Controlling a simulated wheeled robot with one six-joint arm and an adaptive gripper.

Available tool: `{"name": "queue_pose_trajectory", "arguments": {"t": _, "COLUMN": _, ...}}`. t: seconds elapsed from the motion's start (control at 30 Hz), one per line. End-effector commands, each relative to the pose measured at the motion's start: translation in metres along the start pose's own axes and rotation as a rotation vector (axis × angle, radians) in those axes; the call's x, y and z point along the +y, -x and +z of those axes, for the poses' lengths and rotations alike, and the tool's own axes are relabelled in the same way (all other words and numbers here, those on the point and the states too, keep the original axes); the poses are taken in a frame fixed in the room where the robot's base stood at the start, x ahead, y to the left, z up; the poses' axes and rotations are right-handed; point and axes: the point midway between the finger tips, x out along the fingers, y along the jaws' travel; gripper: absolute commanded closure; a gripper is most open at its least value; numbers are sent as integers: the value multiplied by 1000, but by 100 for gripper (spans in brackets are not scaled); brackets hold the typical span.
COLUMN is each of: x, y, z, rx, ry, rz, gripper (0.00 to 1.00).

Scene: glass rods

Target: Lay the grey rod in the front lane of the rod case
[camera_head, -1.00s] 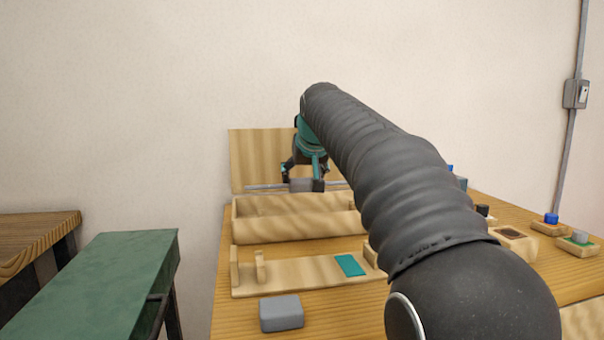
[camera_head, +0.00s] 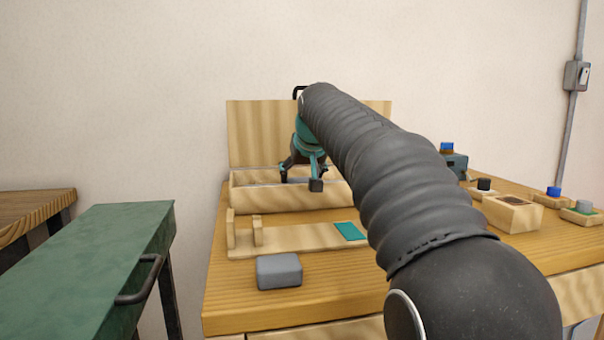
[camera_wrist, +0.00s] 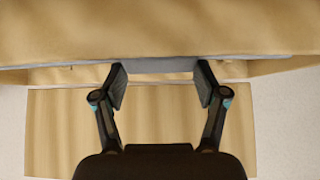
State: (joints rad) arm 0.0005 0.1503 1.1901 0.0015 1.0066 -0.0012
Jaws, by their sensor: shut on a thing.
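The rod case (camera_head: 290,203) is a pale wooden box with its lid (camera_head: 262,135) standing open at the back. My gripper (camera_head: 302,183) points down over the case, its fingertips at about the height of the front wall. It is shut on the grey rod, which lies sideways between the fingers. In the wrist view the rod (camera_wrist: 155,66) crosses near the top, thicker between the fingertips (camera_wrist: 160,82) and thin towards both ends. My arm hides the case's right end. I cannot tell which lane the rod is over or whether it touches the case.
In front of the case stands a wooden rod stand (camera_head: 290,240) with a teal patch. A grey block (camera_head: 279,271) lies nearer. Small wooden blocks with coloured knobs (camera_head: 553,197) sit at the right. A green cabinet (camera_head: 100,250) stands left, apart from the table.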

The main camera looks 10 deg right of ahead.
Motion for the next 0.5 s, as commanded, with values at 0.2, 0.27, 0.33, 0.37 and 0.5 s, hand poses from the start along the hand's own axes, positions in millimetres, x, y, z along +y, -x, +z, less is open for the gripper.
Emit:
{"name": "queue_pose_trajectory", "arguments": {"t": 0.2, "x": 0, "y": 1, "z": -1, "rx": 0, "ry": 0, "rz": 0, "gripper": 70}}
{"name": "queue_pose_trajectory", "arguments": {"t": 0.27, "x": 0, "y": 2, "z": -2, "rx": 0, "ry": 0, "rz": 0, "gripper": 70}}
{"name": "queue_pose_trajectory", "arguments": {"t": 0.33, "x": 0, "y": 4, "z": -4, "rx": 0, "ry": 0, "rz": 0, "gripper": 70}}
{"name": "queue_pose_trajectory", "arguments": {"t": 0.37, "x": 0, "y": 4, "z": -4, "rx": 0, "ry": 0, "rz": 0, "gripper": 70}}
{"name": "queue_pose_trajectory", "arguments": {"t": 0.5, "x": 0, "y": 8, "z": -8, "rx": 1, "ry": 0, "rz": 0, "gripper": 70}}
